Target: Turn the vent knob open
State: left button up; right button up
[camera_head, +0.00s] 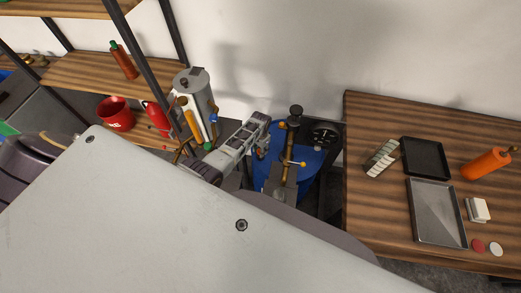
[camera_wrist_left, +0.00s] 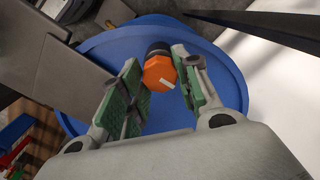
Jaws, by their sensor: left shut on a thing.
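An orange faceted knob (camera_wrist_left: 159,73) on a dark stem sits between the green-padded fingers of my left gripper (camera_wrist_left: 156,64) in the left wrist view, above a round blue surface (camera_wrist_left: 100,50). I take it to be the vent knob. My left gripper (camera_head: 261,148) is shut on it. In the head view the gripper is just left of an upright brass pipe (camera_head: 291,140) with a dark cap and yellow-tipped handles, over the blue drum (camera_head: 315,160). The knob cannot be made out there. My right gripper is not in view.
A wooden table (camera_head: 375,220) at the right holds trays (camera_head: 437,210) and an orange bottle (camera_head: 487,164). A grey cylinder (camera_head: 193,88), a red pot (camera_head: 115,113) and wooden shelves (camera_head: 80,75) stand left of the drum. A dark gauge-like disc (camera_head: 323,136) is beside the pipe.

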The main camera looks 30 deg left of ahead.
pick_arm(q)
jog(key=m, duration=0.3)
jog(key=shift+m, duration=0.4)
jog(key=shift+w+m, duration=0.1)
jog(key=shift+m, duration=1.6)
jog(key=o, duration=1)
jog(key=shift+r, duration=6)
